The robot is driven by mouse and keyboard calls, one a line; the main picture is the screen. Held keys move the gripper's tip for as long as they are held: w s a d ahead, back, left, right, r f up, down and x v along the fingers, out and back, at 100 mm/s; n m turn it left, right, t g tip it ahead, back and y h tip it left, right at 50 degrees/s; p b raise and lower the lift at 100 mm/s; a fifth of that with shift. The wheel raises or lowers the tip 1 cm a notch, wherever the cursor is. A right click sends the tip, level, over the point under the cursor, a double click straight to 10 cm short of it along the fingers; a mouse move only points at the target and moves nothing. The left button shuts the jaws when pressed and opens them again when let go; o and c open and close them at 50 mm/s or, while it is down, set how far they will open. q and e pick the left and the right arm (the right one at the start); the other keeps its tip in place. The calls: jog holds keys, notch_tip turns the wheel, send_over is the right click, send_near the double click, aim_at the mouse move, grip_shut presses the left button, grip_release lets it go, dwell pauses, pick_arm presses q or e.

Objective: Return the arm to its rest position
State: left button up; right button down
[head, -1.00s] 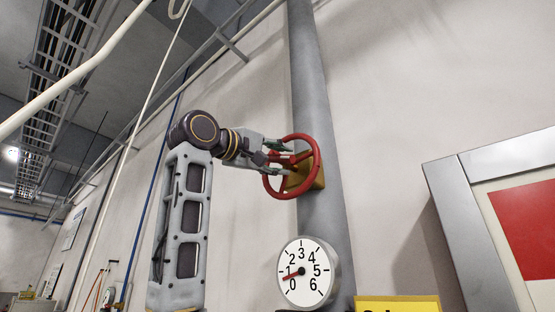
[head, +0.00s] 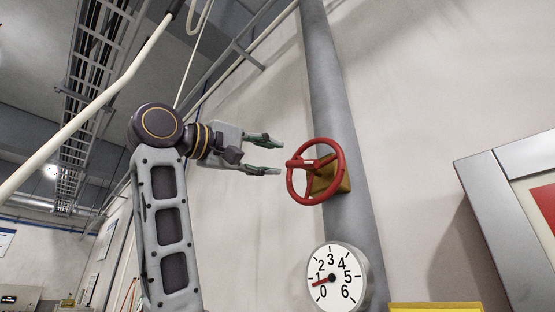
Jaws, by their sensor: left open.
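My left arm rises from the bottom left of the head view and bends right at its wrist. My left gripper (head: 279,156) is open and empty, its two fingers pointing right. It is apart from the red handwheel (head: 340,165), with a small gap to the left of the wheel's rim. The handwheel sits on a brass-coloured valve body (head: 341,183) on a grey vertical pipe (head: 345,95). My right gripper does not show.
A round white gauge (head: 345,262) below the wheel has a red needle near 1. A grey-framed panel (head: 497,215) with a red area is at the right. A yellow sign (head: 435,307) shows at the bottom. Cable trays (head: 93,85) and pipes run overhead at the left.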

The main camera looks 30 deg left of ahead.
pick_arm(q)
jog(key=shift+s+a+f, duration=0.1)
jog(key=shift+s+a, duration=0.1)
jog(key=shift+s, duration=0.2)
dwell(0.5)
